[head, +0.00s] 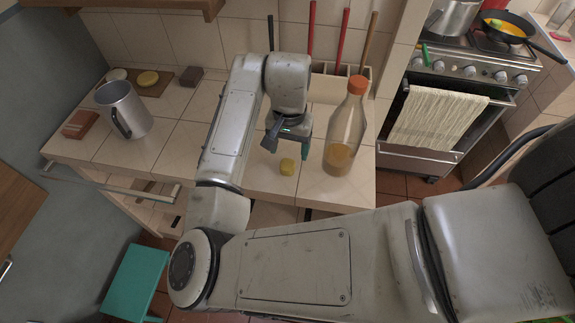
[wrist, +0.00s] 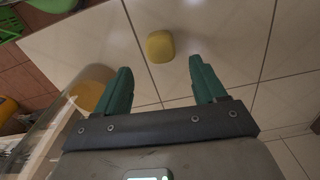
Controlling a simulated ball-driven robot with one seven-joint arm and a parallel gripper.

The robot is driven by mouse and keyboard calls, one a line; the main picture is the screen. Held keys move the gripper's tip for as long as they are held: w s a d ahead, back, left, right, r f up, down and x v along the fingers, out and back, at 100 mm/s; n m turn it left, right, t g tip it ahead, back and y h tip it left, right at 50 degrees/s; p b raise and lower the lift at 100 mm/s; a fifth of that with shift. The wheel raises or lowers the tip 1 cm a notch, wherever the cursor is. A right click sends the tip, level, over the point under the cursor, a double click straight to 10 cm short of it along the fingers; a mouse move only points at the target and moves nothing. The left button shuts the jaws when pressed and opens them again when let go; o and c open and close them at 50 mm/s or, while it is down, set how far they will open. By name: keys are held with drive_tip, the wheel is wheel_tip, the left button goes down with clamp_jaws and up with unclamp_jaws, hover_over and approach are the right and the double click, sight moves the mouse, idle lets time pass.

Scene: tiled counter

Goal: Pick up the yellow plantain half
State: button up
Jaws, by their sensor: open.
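The yellow plantain half (head: 287,166) is a short, blunt yellow piece lying on the tiled counter, left of the bottle. It also shows in the wrist view (wrist: 160,46), beyond my fingertips and roughly between their lines. My gripper (head: 289,147) is above the counter near the plantain half, a little behind it in the head view. In the wrist view its two green fingers (wrist: 162,72) are spread apart with nothing between them. The plantain half is apart from the fingers.
A tall bottle with an orange cap (head: 344,135) stands close to the right of my gripper. A metal mug (head: 122,110) stands at the left. A wooden holder (head: 325,88) with long-handled tools is at the back. The counter's front edge lies just before the plantain half.

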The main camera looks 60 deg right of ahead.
sight(288, 164)
drive_tip(key=shift+a+f+p, duration=0.2)
drive_tip(key=shift+f+p, duration=0.1)
drive_tip(key=shift+f, duration=1.15)
drive_tip(key=shift+a+f+p, duration=0.15)
drive_tip(key=shift+f+p, duration=0.1)
drive_tip(key=shift+f, duration=1.15)
drive_tip(key=shift+c, duration=0.4)
drive_tip(key=c, duration=1.1)
